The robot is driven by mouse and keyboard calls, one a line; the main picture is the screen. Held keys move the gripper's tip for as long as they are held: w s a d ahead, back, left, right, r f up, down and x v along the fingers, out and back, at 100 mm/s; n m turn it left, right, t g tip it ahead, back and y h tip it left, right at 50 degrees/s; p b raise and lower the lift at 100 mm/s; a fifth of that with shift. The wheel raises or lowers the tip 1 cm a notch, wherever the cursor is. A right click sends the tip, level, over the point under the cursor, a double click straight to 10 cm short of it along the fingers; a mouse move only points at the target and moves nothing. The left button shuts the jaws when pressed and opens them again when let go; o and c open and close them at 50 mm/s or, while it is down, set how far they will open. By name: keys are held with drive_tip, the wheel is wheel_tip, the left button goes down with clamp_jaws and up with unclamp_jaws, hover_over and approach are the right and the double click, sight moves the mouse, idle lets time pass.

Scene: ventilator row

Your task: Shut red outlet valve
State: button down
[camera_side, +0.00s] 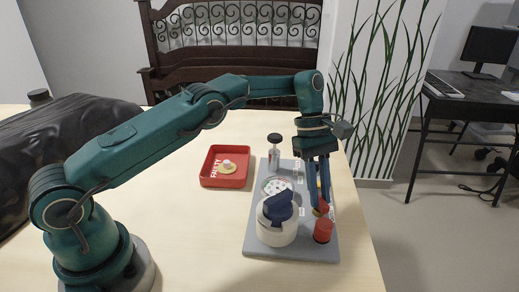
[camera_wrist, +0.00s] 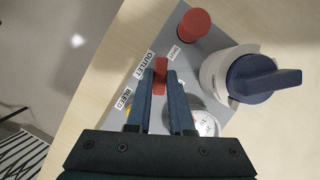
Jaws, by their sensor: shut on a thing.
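The red outlet valve (camera_wrist: 160,71) shows between my fingertips in the wrist view, beside the label reading OUTLET (camera_wrist: 144,64). Its red handle also shows in the side view (camera_side: 321,208), low at the fingertips. My gripper (camera_wrist: 160,78) points down at the panel and is shut on the red handle, one finger on each side. The grey panel (camera_side: 262,248) lies on the table. My fingers hide part of the valve, and its exact angle is hard to tell.
A red button (camera_side: 322,231) stands close to my fingers. A white housing with a dark blue knob (camera_side: 279,207) is left of them. A round gauge (camera_wrist: 205,123) and a yellow part (camera_wrist: 129,109) are near. A red tray marked FAULTY (camera_side: 226,182) lies behind left.

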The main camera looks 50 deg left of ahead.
drive_tip(key=shift+s, duration=0.1)
drive_tip(key=c, duration=0.8)
unclamp_jaws()
drive_tip(key=shift+n, duration=0.4)
